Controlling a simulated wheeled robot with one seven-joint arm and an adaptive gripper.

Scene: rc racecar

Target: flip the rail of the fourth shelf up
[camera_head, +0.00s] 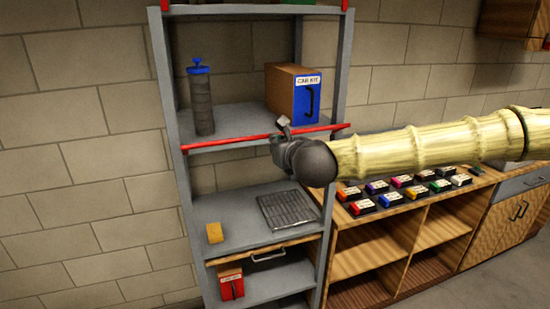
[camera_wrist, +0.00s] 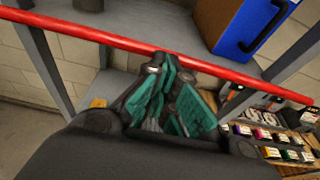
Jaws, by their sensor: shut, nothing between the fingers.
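The grey metal shelf unit (camera_head: 170,110) stands against the block wall. A red rail (camera_head: 225,142) runs across the front edge of the shelf that holds the blue-fronted car kit box and the grey cylinder. It lies low, about level with that shelf. In the wrist view the red rail (camera_wrist: 105,40) crosses the picture just beyond my fingertips. My gripper (camera_head: 283,124) is shut and empty, at the right half of the rail. It also shows in the wrist view (camera_wrist: 162,62), its tips at or very close to the rail; I cannot tell whether they touch.
The car kit box (camera_head: 305,97) and the grey cylinder with blue top (camera_head: 201,100) stand on the railed shelf. Below are a grate (camera_head: 285,210), a yellow block (camera_head: 214,233) and a red box (camera_head: 231,283). A wooden bench (camera_head: 400,212) with several coloured items stands right.

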